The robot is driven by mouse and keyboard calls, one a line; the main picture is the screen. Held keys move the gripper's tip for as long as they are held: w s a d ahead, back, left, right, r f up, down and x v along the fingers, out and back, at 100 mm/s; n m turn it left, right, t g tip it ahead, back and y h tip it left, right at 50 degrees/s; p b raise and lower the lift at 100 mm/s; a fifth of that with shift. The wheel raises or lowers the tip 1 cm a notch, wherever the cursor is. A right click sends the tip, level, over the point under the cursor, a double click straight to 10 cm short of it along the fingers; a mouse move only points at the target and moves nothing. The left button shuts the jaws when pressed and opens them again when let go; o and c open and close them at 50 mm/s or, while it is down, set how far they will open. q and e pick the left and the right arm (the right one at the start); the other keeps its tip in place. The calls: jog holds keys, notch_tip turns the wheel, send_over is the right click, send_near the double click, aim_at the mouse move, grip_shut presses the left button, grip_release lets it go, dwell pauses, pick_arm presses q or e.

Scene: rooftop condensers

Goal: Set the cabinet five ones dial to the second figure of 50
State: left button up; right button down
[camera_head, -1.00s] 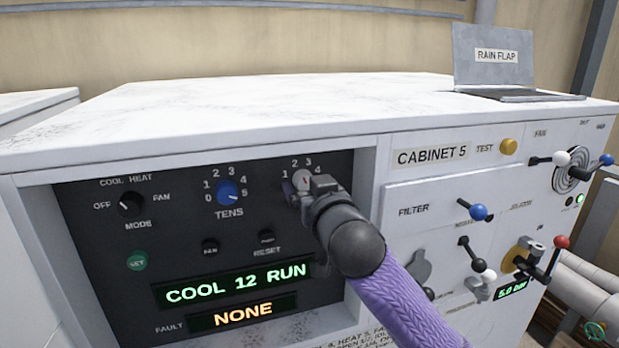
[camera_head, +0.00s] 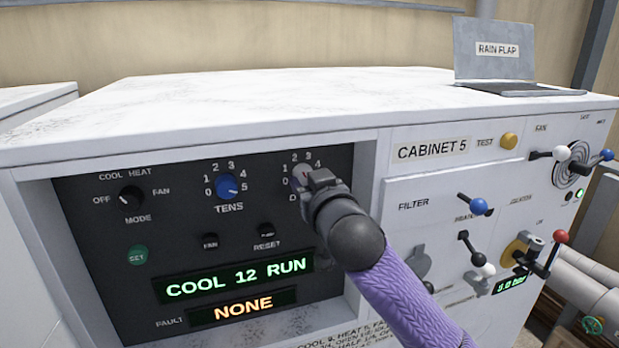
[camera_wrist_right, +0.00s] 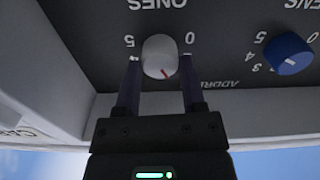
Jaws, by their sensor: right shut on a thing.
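The ones dial (camera_head: 300,172) is a pale round knob at the top right of the recessed dark panel (camera_head: 90,215) on cabinet five. My right gripper (camera_head: 309,180) is shut on it and hides much of it in the head view. The right wrist view, upside down, shows the knob (camera_wrist_right: 159,52) between my two fingers (camera_wrist_right: 160,82). Its red mark points toward the low figures, away from 4 and 5; the exact figure is hidden. The blue tens dial (camera_head: 227,186) stands to its left. The display (camera_head: 235,278) reads COOL 12 RUN. My left gripper is not in view.
The panel's white frame (camera_head: 364,200) rises close to the right of the dial. The mode knob (camera_head: 131,196), green SET button (camera_head: 138,255) and RESET button (camera_head: 266,230) lie left and below. Several levers stick out at the right, including a blue-knobbed one (camera_head: 479,206).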

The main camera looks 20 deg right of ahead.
jog(key=shift+r+n, duration=0.15)
jog(key=shift+n, duration=8.35)
jog(key=c, duration=0.5)
grip_release()
jog(key=o, duration=0.3)
